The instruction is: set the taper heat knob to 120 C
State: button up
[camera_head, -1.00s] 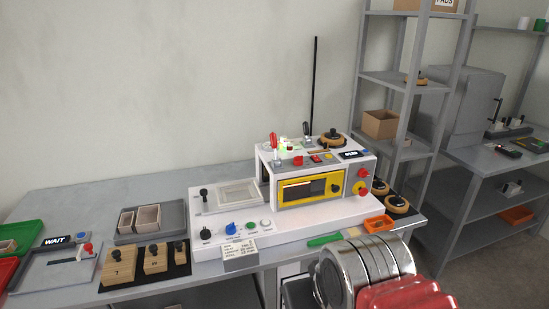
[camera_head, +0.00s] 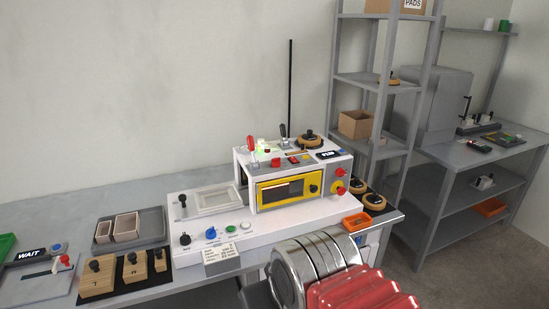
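The box former machine (camera_head: 225,250) stands on the bench, with a row of controls along its low front edge. A black knob (camera_head: 184,239) is at the left of that row, and a blue knob (camera_head: 211,233) sits to its right. Another black knob (camera_head: 314,189) is on the yellow-framed front panel (camera_head: 258,200). The markings are too small to read, so I cannot tell which knob is the taper heat knob or its setting. My metal and red arm shows at the bottom, in front of the bench and apart from the knobs. No gripper fingertips show.
A label card (camera_head: 220,255) hangs below the front controls. Red buttons (camera_head: 340,172) are on the machine's right side, above an orange bin (camera_head: 356,221). Wooden blocks (camera_head: 97,277) and a grey tray (camera_head: 103,241) lie left. A grey shelf rack (camera_head: 375,78) stands right.

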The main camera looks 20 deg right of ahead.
aim_at(276, 162)
jog(key=z, duration=0.05)
jog(key=i, duration=1)
jog(key=u, duration=0.05)
